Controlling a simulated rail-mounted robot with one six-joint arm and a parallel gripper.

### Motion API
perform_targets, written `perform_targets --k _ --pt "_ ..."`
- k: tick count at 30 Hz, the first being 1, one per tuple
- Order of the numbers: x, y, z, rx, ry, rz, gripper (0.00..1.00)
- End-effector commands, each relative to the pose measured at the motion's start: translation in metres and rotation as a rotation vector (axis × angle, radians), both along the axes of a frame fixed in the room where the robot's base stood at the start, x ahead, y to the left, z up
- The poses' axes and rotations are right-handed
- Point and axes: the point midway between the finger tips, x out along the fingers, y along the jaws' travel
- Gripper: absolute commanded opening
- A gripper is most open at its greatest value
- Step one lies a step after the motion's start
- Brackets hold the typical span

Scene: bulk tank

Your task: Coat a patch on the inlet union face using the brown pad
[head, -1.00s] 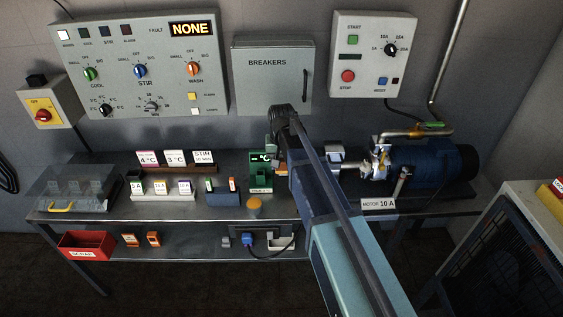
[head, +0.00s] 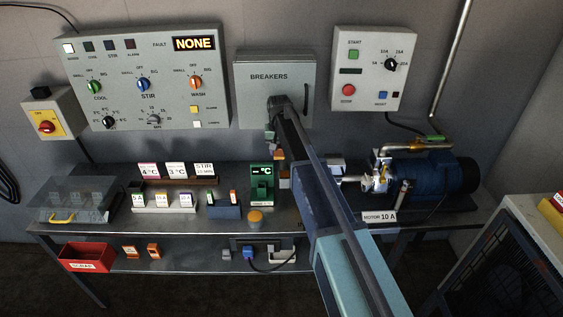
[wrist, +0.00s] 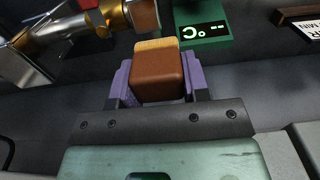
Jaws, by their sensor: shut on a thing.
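The brown pad (wrist: 158,76) is a block with a tan far edge. My gripper (wrist: 158,88) is shut on it, with a purple finger on each side. In the head view the pad (head: 283,183) shows small below my wrist, above the bench. The pump's silver and brass fittings (head: 377,176) are to its right. Pipe fittings (wrist: 68,24) also show at upper left in the wrist view, apart from the pad. I cannot tell which part is the inlet union face.
A green temperature display (head: 262,182) stands just left of the pad, and the blue motor (head: 440,174) is at the right of the bench. A grey breaker box (head: 274,95) hangs behind my arm.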

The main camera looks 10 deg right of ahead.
Motion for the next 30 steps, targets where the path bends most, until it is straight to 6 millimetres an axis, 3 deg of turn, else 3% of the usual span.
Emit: perform_targets --k 8,30 --pt "-0.002 0.000 -0.012 0.000 0.000 0.002 0.23" --pt "-0.003 0.001 -0.080 0.000 0.000 0.003 0.23"
